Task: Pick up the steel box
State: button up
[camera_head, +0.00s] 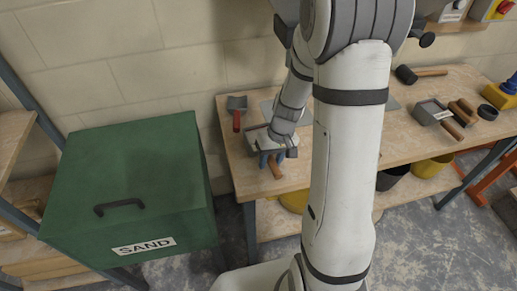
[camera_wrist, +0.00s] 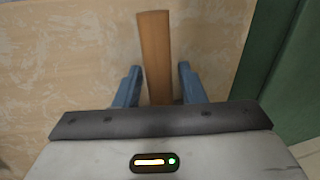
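My gripper (camera_head: 273,158) is over the left end of the wooden workbench, pointing down. In the wrist view, its two blue fingers (camera_wrist: 157,85) are open, one on each side of a flat wooden handle (camera_wrist: 155,45), with a gap on both sides. The handle also shows just below the gripper in the head view (camera_head: 276,168). What it belongs to is mostly hidden by my gripper and wrist.
A green lidded bin marked SAND (camera_head: 135,180) stands left of the bench (camera_head: 245,183), close to my gripper. A red-handled trowel (camera_head: 237,112) lies behind. A mallet (camera_head: 420,74) and a wooden tool (camera_head: 463,111) lie right. Tubs (camera_head: 433,166) are below.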

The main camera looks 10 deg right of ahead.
grip_shut()
jog(key=shift+r, duration=0.15)
